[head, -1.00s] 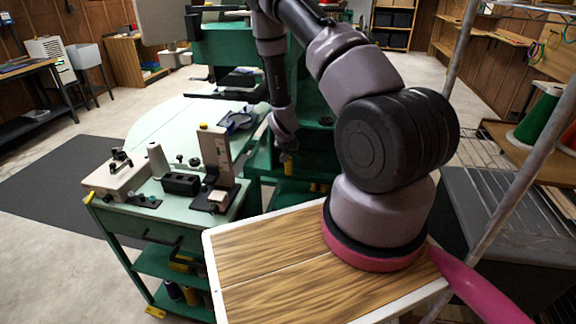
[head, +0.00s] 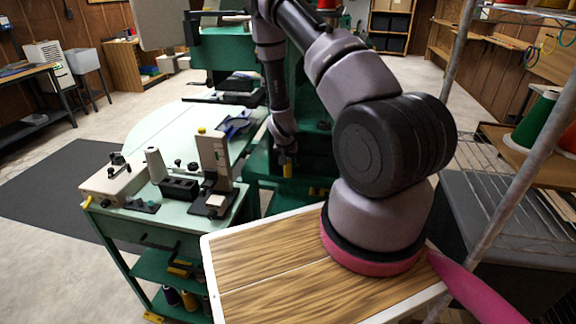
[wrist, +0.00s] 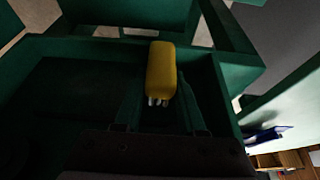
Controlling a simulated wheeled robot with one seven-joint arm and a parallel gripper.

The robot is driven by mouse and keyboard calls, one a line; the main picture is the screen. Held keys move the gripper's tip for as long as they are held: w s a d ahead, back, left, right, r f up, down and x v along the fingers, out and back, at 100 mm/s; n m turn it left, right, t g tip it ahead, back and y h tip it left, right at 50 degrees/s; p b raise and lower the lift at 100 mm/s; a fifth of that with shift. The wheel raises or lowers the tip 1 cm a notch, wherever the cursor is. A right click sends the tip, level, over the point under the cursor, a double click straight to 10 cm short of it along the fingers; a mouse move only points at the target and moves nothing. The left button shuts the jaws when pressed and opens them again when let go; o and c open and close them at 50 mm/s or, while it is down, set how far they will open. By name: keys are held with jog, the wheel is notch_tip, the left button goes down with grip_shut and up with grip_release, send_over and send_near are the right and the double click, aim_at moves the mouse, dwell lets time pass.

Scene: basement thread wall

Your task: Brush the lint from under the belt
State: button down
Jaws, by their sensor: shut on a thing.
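My gripper (head: 287,163) hangs low against the green machine in the head view. It is shut on a yellow-handled brush (wrist: 161,70), which the wrist view shows with short pale bristles at its lower end. The handle also shows as a small yellow bit in the head view (head: 288,171). Around it in the wrist view are dark green walls (wrist: 222,85) of a shadowed recess. I cannot make out the belt or any lint; the recess is too dark.
A blue tool (head: 236,126) lies behind. A wire rack (head: 500,175) stands at right.

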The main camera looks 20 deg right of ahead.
jog(key=shift+w+d, duration=0.4)
jog(key=shift+w, duration=0.15)
